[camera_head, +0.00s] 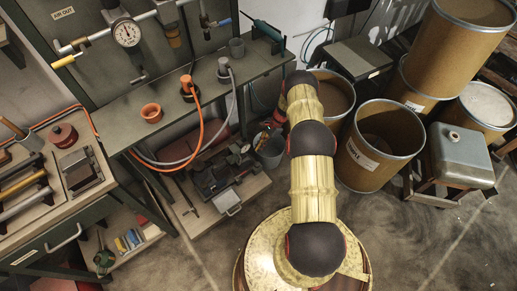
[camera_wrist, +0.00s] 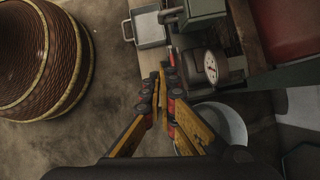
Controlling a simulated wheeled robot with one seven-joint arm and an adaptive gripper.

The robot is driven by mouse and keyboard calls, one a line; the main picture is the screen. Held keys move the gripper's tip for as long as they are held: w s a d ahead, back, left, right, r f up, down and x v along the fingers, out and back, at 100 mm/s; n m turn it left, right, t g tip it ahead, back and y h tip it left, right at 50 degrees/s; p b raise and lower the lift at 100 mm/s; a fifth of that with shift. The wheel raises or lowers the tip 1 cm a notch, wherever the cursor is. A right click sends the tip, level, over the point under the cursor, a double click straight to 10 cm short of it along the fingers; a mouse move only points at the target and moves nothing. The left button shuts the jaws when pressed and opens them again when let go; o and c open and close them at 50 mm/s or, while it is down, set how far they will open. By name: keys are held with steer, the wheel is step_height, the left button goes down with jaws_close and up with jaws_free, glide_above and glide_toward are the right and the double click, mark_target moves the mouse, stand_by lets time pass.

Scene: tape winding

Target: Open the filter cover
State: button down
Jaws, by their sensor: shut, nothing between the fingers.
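My gripper (camera_wrist: 163,72) shows in the wrist view with its fingers together and nothing between them. It is above the low shelf of machinery beneath the workbench. A dark machine with a round white gauge (camera_wrist: 210,66) lies just right of the fingertips. A grey-green box-shaped part (camera_wrist: 203,10) is above it. In the head view this dark machinery (camera_head: 212,172) sits on the low shelf, left of my arm. I cannot tell which part is the filter cover.
A shallow metal tray (camera_wrist: 149,28) lies up and left of my fingertips. A grey bucket (camera_wrist: 218,122) stands close at lower right; it also shows in the head view (camera_head: 270,152). Large brown drums (camera_head: 378,145) crowd my arm's right side. Floor is open at the lower right.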

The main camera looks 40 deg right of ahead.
mark_target(235, 157)
steer(key=a+f+b, duration=0.3)
steer(key=a+f, duration=0.1)
steer(key=a, duration=0.3)
steer(key=shift+w+a+f, duration=0.25)
steer(key=shift+w+f, duration=0.05)
steer(key=shift+w, duration=0.05)
steer(key=shift+r, duration=0.1)
steer(key=h+p, duration=0.1)
steer(key=a+r+h+p, duration=0.1)
steer(key=p, duration=0.1)
steer(key=shift+a+r+h+p, duration=0.2)
steer(key=shift+r+h+p, duration=0.1)
steer(key=shift+d, duration=0.1)
